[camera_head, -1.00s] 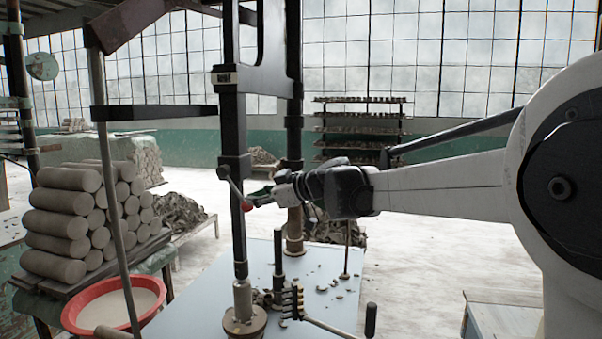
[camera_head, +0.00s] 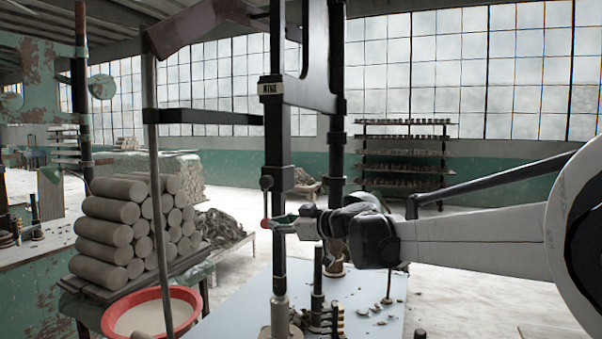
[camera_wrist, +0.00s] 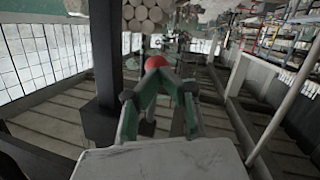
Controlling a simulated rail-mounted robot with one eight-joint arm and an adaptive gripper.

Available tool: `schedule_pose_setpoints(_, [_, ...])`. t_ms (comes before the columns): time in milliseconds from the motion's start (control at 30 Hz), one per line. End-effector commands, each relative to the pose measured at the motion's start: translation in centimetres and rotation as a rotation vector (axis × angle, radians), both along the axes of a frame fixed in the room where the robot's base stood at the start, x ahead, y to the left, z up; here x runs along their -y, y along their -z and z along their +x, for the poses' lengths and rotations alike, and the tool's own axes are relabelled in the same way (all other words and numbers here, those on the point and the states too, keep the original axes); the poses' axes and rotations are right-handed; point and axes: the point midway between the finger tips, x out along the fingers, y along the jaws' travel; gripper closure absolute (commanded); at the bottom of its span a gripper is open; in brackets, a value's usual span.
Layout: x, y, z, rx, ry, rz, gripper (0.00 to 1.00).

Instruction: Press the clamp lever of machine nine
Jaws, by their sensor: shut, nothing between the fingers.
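Machine nine is a black upright press; its plate (camera_head: 271,88) reads NINE. Its clamp lever (camera_head: 266,203) is a short thin rod hanging almost straight down beside the black column, with a red knob (camera_head: 265,223) at its lower end. My gripper (camera_head: 272,226) comes in from the right, its green fingers closed and empty, with the tips right at the knob. In the wrist view the red knob (camera_wrist: 155,62) sits just beyond the closed fingertips (camera_wrist: 156,74), which partly cover it. They seem to touch.
The press's pale table (camera_head: 235,305) carries short posts and clay scraps. Stacked clay cylinders (camera_head: 118,232) and a red basin (camera_head: 152,312) stand at the left. A shelf rack (camera_head: 405,160) is behind. The black column (camera_wrist: 103,60) stands close left of my fingers.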

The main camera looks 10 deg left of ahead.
Motion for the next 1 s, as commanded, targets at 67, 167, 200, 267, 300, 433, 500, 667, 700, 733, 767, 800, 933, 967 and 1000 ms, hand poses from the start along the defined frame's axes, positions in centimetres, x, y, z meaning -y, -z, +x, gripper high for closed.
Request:
schedule_pose_setpoints(67, [-0.2,0.1,0.1,0.000,0.000,0.000,1.00])
schedule_pose_setpoints(167, [-0.3,0.1,0.1,0.000,0.000,0.000,1.00])
schedule_pose_setpoints(200, [-0.4,0.1,0.1,0.000,0.000,0.000,1.00])
schedule_pose_setpoints(267, [-0.4,0.1,0.1,0.000,0.000,0.000,1.00])
schedule_pose_setpoints(300, [-0.4,0.1,0.1,0.000,0.000,0.000,1.00])
schedule_pose_setpoints(433, [-0.4,0.1,0.1,0.000,0.000,0.000,1.00])
schedule_pose_setpoints(500, [-0.4,0.1,0.1,0.000,0.000,0.000,1.00])
schedule_pose_setpoints(667, [-0.4,0.1,0.1,0.000,0.000,0.000,1.00])
schedule_pose_setpoints(700, [-0.4,0.1,0.1,0.000,0.000,0.000,1.00])
schedule_pose_setpoints(733, [-0.3,0.0,0.0,0.000,0.000,0.000,1.00])
schedule_pose_setpoints(767, [-0.3,-0.1,0.0,0.000,0.000,0.000,1.00])
schedule_pose_setpoints(800, [-0.1,-0.2,-0.2,-0.001,0.000,0.000,1.00])
schedule_pose_setpoints(933, [0.7,-1.1,-1.0,-0.001,0.000,0.000,1.00])
schedule_pose_setpoints(967, [1.0,-1.4,-1.2,-0.001,0.001,0.001,1.00])
schedule_pose_setpoints(1000, [1.4,-1.8,-1.6,-0.001,0.001,0.001,1.00])
